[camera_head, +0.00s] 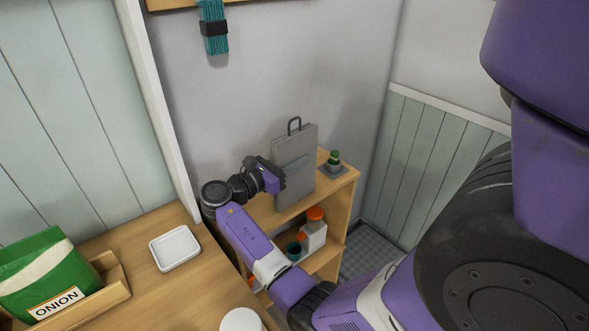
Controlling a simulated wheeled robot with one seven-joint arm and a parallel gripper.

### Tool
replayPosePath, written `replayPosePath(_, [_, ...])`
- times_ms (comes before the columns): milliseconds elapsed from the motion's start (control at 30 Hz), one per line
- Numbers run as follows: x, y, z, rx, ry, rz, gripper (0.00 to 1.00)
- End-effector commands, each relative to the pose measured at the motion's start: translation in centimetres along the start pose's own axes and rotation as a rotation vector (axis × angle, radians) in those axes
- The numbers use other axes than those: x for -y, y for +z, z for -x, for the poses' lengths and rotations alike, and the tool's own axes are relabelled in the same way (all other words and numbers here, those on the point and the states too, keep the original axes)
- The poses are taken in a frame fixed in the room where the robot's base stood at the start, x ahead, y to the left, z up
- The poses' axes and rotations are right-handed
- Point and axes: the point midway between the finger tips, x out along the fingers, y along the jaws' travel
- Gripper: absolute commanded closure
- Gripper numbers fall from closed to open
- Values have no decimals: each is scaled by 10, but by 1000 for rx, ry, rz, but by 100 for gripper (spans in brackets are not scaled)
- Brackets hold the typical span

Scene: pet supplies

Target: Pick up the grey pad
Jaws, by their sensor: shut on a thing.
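The grey pad (297,152) is a flat upright panel with a loop handle on top and a lighter patch on its front. It is at the small wooden shelf unit in the corner. My gripper (280,178) reaches in from the left and is shut on the pad's left edge. The fingertips are small and partly hidden. I cannot tell whether the pad's bottom edge touches the shelf top or is just above it.
A green-capped bottle (335,158) stands on a small dark mat right of the pad. An orange-topped white container (314,232) is on the lower shelf. A white dish (175,248) and a green ONION bag (45,275) in a wooden tray are on the left counter.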

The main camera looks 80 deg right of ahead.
Motion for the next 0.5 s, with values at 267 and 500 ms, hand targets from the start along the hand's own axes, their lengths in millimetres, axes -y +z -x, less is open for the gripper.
replayPosePath(267, [0,0,0,0,0,0,100])
replayPosePath(500, [0,11,0,0,1,-2,100])
